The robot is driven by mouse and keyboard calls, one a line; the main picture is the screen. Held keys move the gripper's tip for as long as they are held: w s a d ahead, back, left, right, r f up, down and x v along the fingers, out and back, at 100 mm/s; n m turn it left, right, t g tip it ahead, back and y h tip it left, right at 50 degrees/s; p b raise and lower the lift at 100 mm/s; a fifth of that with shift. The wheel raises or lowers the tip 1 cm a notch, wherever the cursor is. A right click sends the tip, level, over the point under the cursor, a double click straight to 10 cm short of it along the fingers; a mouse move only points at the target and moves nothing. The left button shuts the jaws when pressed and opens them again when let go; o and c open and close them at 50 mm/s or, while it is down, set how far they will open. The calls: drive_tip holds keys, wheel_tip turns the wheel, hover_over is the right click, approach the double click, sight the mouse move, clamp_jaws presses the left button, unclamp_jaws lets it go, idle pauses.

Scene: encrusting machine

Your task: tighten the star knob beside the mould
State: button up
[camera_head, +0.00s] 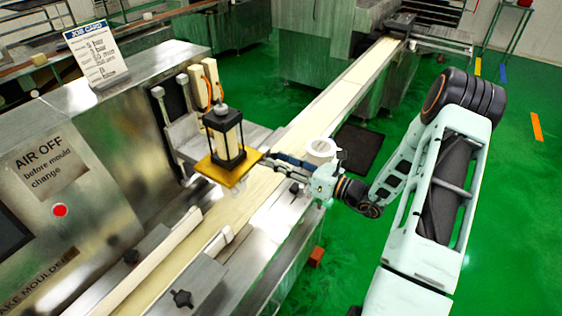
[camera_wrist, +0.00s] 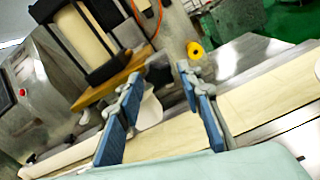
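The mould (camera_head: 226,138), a black frame around a cream cylinder, stands on an orange-yellow plate (camera_head: 236,179) over the belt. It also shows at the upper left of the wrist view (camera_wrist: 84,38). My gripper (camera_head: 268,158) is at the right of the mould, close to the plate's edge. In the wrist view its two blue-padded fingers (camera_wrist: 160,80) are spread apart, with nothing clearly held. A dark star-shaped knob (camera_head: 182,298) sits on the near rail, well apart from my gripper. I cannot make out a star knob right beside the mould.
A cream conveyor belt (camera_head: 335,98) runs under the mould to the back. The steel machine with an AIR OFF sign (camera_head: 50,160) and red button (camera_head: 60,210) fills the left. A yellow round part (camera_wrist: 194,50) lies beyond my fingers.

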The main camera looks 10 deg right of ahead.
clamp_jaws()
drive_tip(key=m+p, duration=0.2)
drive_tip(key=m, duration=0.3)
drive_tip(key=shift+r+p, duration=0.1)
drive_tip(key=shift+p, duration=0.3)
drive_tip(key=m+p, duration=0.2)
drive_tip(key=m, duration=0.3)
drive_tip(key=shift+p, duration=0.3)
drive_tip(key=m+p, duration=0.2)
drive_tip(key=m, duration=0.4)
drive_tip(key=shift+m, duration=0.3)
drive_tip(key=m+p, duration=0.1)
drive_tip(key=m, duration=0.4)
drive_tip(key=shift+m, duration=0.3)
